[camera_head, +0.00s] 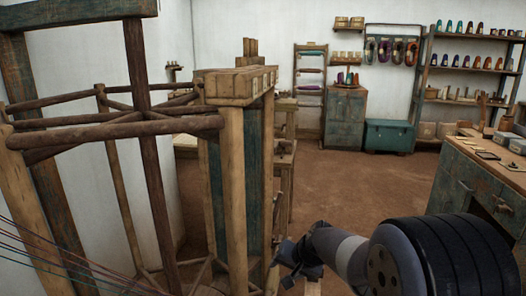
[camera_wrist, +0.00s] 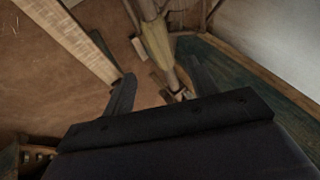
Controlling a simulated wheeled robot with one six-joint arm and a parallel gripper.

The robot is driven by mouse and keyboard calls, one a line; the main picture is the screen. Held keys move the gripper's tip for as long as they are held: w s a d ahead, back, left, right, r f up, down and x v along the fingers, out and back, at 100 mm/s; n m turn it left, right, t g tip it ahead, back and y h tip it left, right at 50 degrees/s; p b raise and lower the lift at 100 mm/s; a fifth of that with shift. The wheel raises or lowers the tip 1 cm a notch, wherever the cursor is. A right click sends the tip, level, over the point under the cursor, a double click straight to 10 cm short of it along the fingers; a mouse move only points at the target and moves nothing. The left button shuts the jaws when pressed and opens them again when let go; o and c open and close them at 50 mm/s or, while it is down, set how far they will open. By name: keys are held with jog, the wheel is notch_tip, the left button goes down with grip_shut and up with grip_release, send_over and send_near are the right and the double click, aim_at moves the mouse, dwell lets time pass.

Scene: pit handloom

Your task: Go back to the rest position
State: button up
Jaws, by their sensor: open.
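My gripper (camera_head: 291,262) is low in the middle of the head view, just right of a wooden post of the loom frame (camera_head: 234,175). In the wrist view my gripper (camera_wrist: 163,84) has its two dark fingers apart with nothing held between them. Wooden posts and the brown floor lie beyond the fingers there. Whether the gripper touches the post cannot be told.
A wooden frame with crossed poles (camera_head: 110,130) stands at the left, with coloured threads (camera_head: 70,260) below it. A workbench (camera_head: 475,180) stands at the right. A teal chest (camera_head: 389,135) and cabinet (camera_head: 345,115) stand at the back. The brown floor (camera_head: 350,185) between is clear.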

aim_at(274, 275)
jog(key=b+x, duration=0.1)
jog(key=x, duration=0.6)
jog(key=shift+f, duration=0.15)
jog(key=shift+w+a, duration=0.2)
jog(key=shift+w, duration=0.05)
notch_tip(274, 275, up, 4)
jog(key=p, duration=0.4)
jog(key=shift+f, duration=0.1)
jog(key=s+d+f+h+b, duration=0.1)
jog(key=s+d+f+b, duration=0.1)
jog(key=d+b, duration=0.5)
jog(key=shift+s+d+f+b, duration=0.15)
jog(key=shift+d+f+b, duration=0.4)
jog(key=shift+d, duration=1.3)
jog(key=shift+f, duration=0.2)
